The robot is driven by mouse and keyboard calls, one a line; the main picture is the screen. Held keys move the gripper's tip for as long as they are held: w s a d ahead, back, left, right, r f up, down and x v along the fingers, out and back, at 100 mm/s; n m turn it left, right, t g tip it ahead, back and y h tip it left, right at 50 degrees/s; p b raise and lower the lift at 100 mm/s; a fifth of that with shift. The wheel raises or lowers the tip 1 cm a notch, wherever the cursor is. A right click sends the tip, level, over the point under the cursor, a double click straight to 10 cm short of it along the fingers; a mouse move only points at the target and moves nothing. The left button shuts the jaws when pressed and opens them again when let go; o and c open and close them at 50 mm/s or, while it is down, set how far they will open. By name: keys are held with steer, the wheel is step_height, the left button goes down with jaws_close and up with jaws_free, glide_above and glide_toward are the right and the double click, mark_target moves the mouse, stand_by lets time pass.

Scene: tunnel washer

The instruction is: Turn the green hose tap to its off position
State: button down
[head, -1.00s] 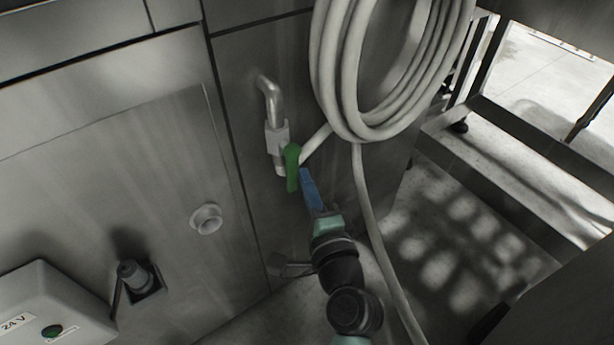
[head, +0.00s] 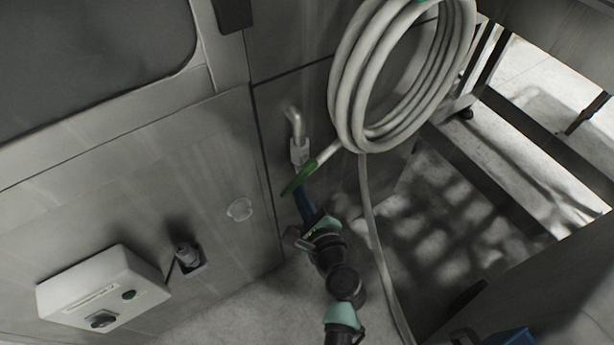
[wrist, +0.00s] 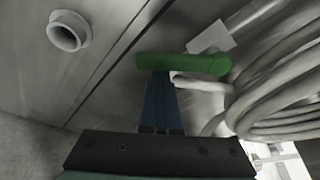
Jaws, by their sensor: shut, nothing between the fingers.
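The green tap handle (head: 299,179) is on a pipe fitting (head: 299,152) at the machine's steel wall. In the head view it slants from upper right to lower left, across the line of the pipe. My gripper (head: 301,193) has its blue fingers shut together and empty, with the tips up against or very close to the handle from below. In the wrist view the handle (wrist: 183,65) lies nearly level across the tips of my gripper (wrist: 157,76). I cannot tell for certain whether they touch.
A coiled pale hose (head: 350,100) hangs to the right of the tap, with its tail running down to the floor. A control box (head: 75,290) and a round stub (head: 240,209) are on the wall at left. A metal stand (head: 510,185) is at right.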

mark_target(289, 192)
steer(key=r+m+p, duration=0.1)
steer(key=p, duration=0.1)
steer(key=a+r+m+g+p, duration=0.1)
steer(key=p, duration=0.1)
steer(key=s+r+m+y+p, duration=0.1)
steer(key=p, duration=0.1)
steer(key=shift+a, duration=0.35)
steer(key=m+p, duration=0.1)
steer(key=m+g+p, duration=0.1)
steer(key=p, duration=0.1)
steer(key=r+y+p, duration=0.1)
steer(key=shift+s+a+m, duration=0.2)
steer(key=shift+a+m, duration=0.05)
steer(key=shift+m, duration=0.15)
